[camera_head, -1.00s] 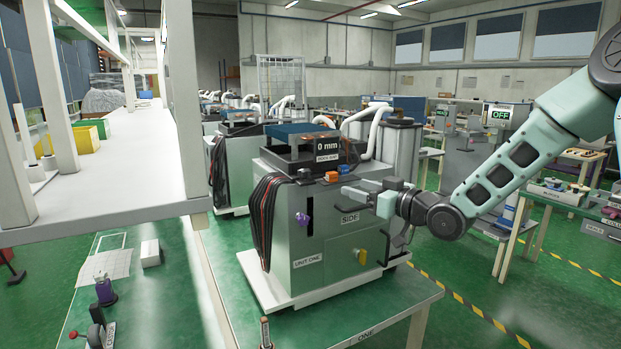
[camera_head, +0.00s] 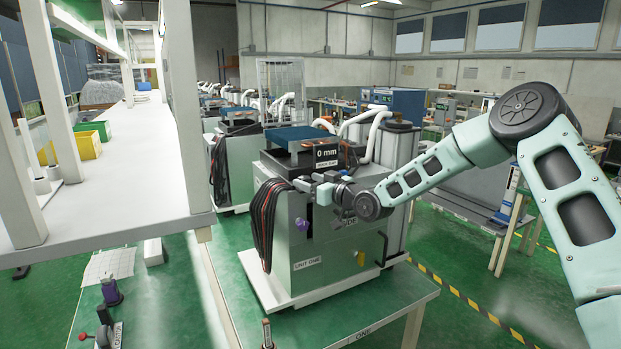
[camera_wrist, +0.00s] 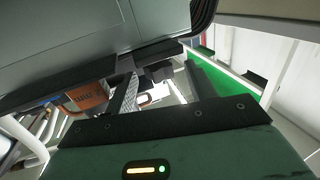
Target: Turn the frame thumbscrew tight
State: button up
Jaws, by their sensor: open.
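The machine labelled UNIT ONE (camera_head: 320,250) stands on a white base plate on the bench. Its display reads 0 mm (camera_head: 326,154). My gripper (camera_head: 306,182) is at the top front edge of the machine, below the display, fingers pointing left. In the wrist view the two fingers (camera_wrist: 156,90) are spread apart. A small dark part (camera_wrist: 158,72) shows between them near their tips; I cannot tell whether it is the frame thumbscrew. Nothing is visibly gripped. A purple knob (camera_head: 302,224) sits on the front face beside a dark slot.
An orange block (camera_wrist: 88,97) is close beside one finger in the wrist view. Dark cables (camera_head: 264,215) hang on the machine's left side. A white shelf (camera_head: 120,180) stands to the left. A white hose (camera_head: 377,132) rises behind the display.

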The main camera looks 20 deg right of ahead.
jog(key=shift+w, duration=0.1)
jog(key=shift+a, duration=0.1)
jog(key=c, duration=1)
jog(key=shift+a+b, duration=0.1)
jog(key=shift+b, duration=0.4)
